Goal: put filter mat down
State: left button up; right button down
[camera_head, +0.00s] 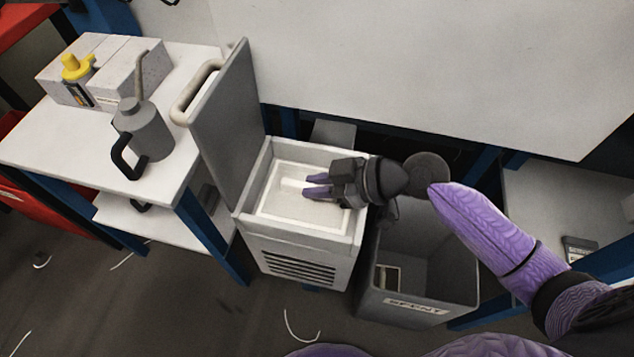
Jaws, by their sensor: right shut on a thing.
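The filter mat (290,207) is a pale, flat square inside the open top of a light grey louvred housing (303,243). My right gripper (303,187) reaches in from the right over the housing, its purple fingers pointing left. It is shut on a small whitish part at the middle of the mat. The fingers and wrist hide the mat's right side, and I cannot tell whether the mat rests fully on the housing floor. My left gripper is not in view.
A grey lid (226,125) with a handle stands upright at the housing's left. A grey bin marked SPENT (415,307) stands close on the right, with a small framed piece (388,279) inside. A white table (60,150) at left holds a metal can (146,131) and boxes.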

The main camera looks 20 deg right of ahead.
jog(key=c, duration=0.7)
grip_release()
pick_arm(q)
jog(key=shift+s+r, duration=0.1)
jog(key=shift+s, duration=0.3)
pick_arm(e)
jog(key=shift+o, duration=0.4)
jog(key=shift+d+r, duration=0.1)
jog(key=shift+r, duration=0.1)
pick_arm(q)
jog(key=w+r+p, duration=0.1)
jog(key=p, duration=0.1)
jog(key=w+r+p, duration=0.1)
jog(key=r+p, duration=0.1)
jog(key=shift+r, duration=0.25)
pick_arm(e)
jog(key=v, duration=1.1)
jog(key=shift+s+d, duration=0.25)
jog(key=shift+r, duration=0.1)
